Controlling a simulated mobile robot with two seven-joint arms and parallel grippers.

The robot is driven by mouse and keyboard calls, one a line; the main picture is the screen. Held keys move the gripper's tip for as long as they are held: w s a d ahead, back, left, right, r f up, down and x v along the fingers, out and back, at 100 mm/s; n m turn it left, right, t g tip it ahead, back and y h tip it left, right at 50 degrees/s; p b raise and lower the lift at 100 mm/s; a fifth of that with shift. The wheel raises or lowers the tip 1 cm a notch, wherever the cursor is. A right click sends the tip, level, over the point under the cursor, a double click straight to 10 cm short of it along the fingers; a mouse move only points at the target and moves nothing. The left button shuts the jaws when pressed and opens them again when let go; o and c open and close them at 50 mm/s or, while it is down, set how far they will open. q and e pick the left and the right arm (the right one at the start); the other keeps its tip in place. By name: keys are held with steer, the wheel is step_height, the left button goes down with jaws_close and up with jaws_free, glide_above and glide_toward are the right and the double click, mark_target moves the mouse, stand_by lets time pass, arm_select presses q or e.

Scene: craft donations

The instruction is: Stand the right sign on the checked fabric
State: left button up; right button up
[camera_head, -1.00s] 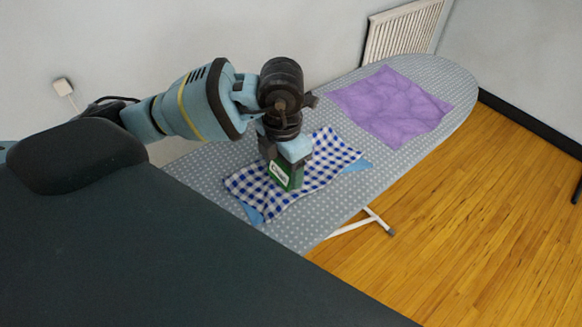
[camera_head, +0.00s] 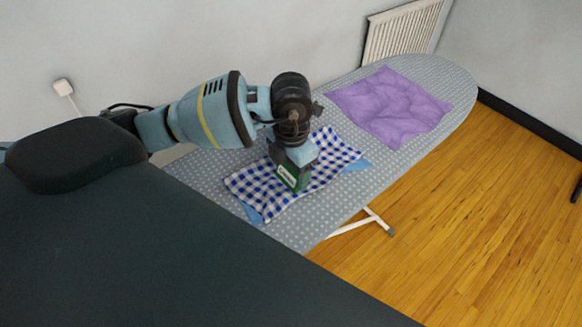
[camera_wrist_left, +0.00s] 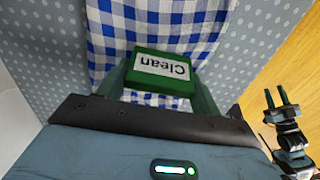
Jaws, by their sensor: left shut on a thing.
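A green sign (camera_head: 291,177) with a white label stands over the blue-and-white checked fabric (camera_head: 250,184) on the ironing board. My left gripper (camera_head: 292,167) points down and is shut on the sign. In the left wrist view the sign (camera_wrist_left: 160,72) reads "Clean", upside down in the picture, between the two fingers of the gripper (camera_wrist_left: 165,92). The checked fabric (camera_wrist_left: 110,50) spreads beneath it. I cannot tell whether the sign's base touches the fabric. In the left wrist view my right gripper (camera_wrist_left: 277,98) shows at the right edge, its fingers apart and empty.
The fabric lies on a grey dotted ironing board (camera_head: 222,160), with a light blue cloth (camera_head: 358,165) partly under it. A purple cloth (camera_head: 388,105) lies farther along the board. A white radiator (camera_head: 402,32) is on the wall behind. Wooden floor lies right.

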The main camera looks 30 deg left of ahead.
arm_select(q)
steer(key=shift+f, duration=0.2)
steer(key=shift+f, duration=0.25)
steer(key=o, duration=1)
steer(key=shift+f, duration=0.1)
step_height(320, 180, up, 13)
steer(key=shift+r+p, duration=0.1)
steer(key=shift+p, duration=0.2)
